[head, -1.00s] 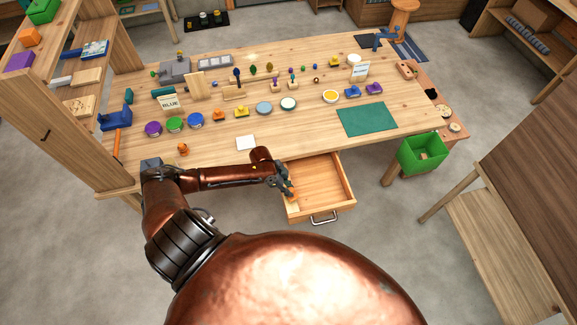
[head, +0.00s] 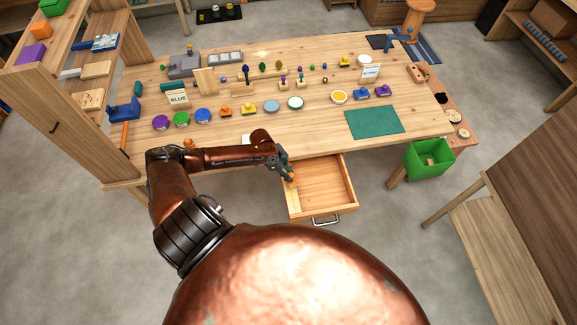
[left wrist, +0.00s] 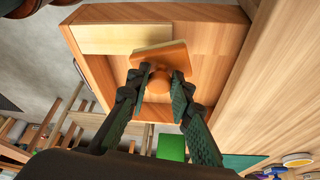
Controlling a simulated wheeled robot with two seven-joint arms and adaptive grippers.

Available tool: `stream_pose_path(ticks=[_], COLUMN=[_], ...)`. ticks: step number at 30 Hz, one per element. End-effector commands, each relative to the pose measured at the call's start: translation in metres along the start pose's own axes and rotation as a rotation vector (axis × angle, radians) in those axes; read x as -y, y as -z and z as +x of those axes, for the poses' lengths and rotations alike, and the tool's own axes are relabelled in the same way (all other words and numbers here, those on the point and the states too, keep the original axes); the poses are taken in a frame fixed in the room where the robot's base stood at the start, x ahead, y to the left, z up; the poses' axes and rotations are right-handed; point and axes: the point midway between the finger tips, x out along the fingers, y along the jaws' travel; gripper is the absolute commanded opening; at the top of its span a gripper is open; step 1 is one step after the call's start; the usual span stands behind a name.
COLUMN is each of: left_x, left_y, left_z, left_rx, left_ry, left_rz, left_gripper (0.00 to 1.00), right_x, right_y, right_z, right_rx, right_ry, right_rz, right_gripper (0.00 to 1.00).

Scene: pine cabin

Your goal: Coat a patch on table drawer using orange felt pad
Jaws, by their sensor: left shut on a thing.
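The table drawer (head: 328,184) stands pulled open at the table's front edge, and its inside also shows in the left wrist view (left wrist: 213,50). A paler rectangular patch (left wrist: 122,39) lies along one side of its floor; it also shows at the drawer's left in the head view (head: 293,204). My left gripper (head: 288,176) is shut on the orange knob of the felt pad (left wrist: 160,57), also seen in the left wrist view (left wrist: 158,88). The pad, slightly tilted, overlaps one end of the patch in that view. I cannot tell whether they touch. My right gripper is out of view.
The table (head: 300,130) holds several colored lids, stamps and a green mat (head: 374,122). A green bin (head: 428,158) hangs at its right front. A wooden shelf (head: 75,105) stands at the left. The floor right of the drawer is clear.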

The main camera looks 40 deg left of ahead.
Motion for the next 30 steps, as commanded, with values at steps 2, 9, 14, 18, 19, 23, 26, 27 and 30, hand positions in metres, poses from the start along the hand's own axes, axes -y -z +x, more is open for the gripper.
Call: stream_pose_path(ticks=[2, 9, 14, 18, 19, 23, 26, 27, 30], left_x=[0.001, 0.000, 0.000, 0.000, 0.000, 0.000, 0.000, 0.000, 0.000], left_y=[0.005, 0.012, 0.017, 0.017, 0.017, 0.017, 0.017, 0.017, 0.017], left_z=[-0.010, -0.031, -0.043, -0.047, -0.047, -0.046, -0.046, -0.046, -0.046], left_rx=[-0.001, -0.001, -0.001, -0.001, -0.001, -0.001, -0.001, -0.001, -0.001], left_ry=[0.000, 0.001, 0.002, 0.002, 0.002, 0.002, 0.002, 0.002, 0.002], left_rz=[0.001, -0.001, -0.002, -0.003, -0.003, -0.003, -0.003, -0.003, -0.003], left_gripper=[0.00, 0.00, 0.00, 0.00, 0.00, 0.00, 0.00, 0.00, 0.00], right_x=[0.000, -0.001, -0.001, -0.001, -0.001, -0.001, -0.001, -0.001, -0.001], right_y=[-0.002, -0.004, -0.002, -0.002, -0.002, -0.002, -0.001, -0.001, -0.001], right_z=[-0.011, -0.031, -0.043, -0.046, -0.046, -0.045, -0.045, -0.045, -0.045], right_rx=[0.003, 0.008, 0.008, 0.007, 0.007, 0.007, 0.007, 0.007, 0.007], right_ry=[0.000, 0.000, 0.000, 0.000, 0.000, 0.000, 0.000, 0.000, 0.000], right_rz=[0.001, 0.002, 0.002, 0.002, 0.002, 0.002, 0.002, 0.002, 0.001], right_gripper=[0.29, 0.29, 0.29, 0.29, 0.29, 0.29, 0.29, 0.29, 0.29])
